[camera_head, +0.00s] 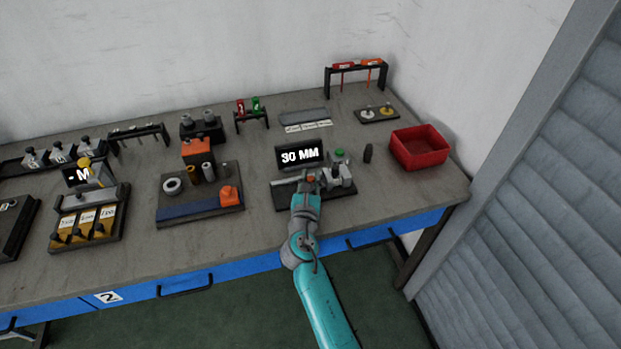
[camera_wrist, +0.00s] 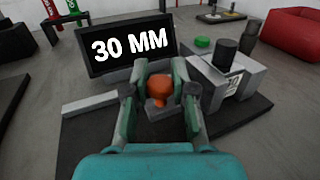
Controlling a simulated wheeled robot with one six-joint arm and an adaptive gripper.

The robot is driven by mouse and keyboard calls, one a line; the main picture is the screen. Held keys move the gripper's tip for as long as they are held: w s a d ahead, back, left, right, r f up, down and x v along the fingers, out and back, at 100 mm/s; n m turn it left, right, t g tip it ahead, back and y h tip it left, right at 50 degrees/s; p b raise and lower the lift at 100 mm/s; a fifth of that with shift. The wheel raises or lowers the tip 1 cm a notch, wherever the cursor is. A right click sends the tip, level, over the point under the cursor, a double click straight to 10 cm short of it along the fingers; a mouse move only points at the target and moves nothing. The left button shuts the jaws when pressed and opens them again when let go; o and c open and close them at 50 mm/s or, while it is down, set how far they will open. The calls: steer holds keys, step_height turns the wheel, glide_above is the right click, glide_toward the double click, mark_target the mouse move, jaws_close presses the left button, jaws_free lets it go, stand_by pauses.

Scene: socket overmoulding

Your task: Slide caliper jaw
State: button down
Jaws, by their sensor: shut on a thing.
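The caliper stands on a dark base (camera_wrist: 75,145), with a display (camera_wrist: 130,45) behind it that reads "30 MM"; the display (camera_head: 300,156) also shows in the head view. A light grey bar (camera_wrist: 92,104) runs to the left along the base. An orange knob (camera_wrist: 160,92) of the caliper jaw sits between the fingers of my gripper (camera_wrist: 162,95), which is shut on it. To the right is a grey block (camera_wrist: 222,78) with a dark cylinder and a small label. In the head view my gripper (camera_head: 309,184) reaches the base from the front and hides part of the jaw.
A green button (camera_wrist: 202,42) is behind the block. A board with an orange block (camera_head: 229,195) lies to the left. Bare table lies between the boards.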

steer(key=shift+a, duration=0.1)
steer(key=shift+s+a, duration=0.25)
steer(key=shift+a, duration=0.5)
steer(key=shift+s+a, duration=0.25)
steer(key=shift+a, duration=0.5)
steer(key=c, duration=1.3)
jaws_free()
steer(key=shift+a, duration=0.1)
steer(key=shift+o, duration=0.2)
steer(key=shift+s, duration=0.2)
steer(key=s, duration=1.1)
steer(key=shift+s+a, duration=0.35)
steer(key=shift+a, duration=0.05)
steer(key=shift+s, duration=0.1)
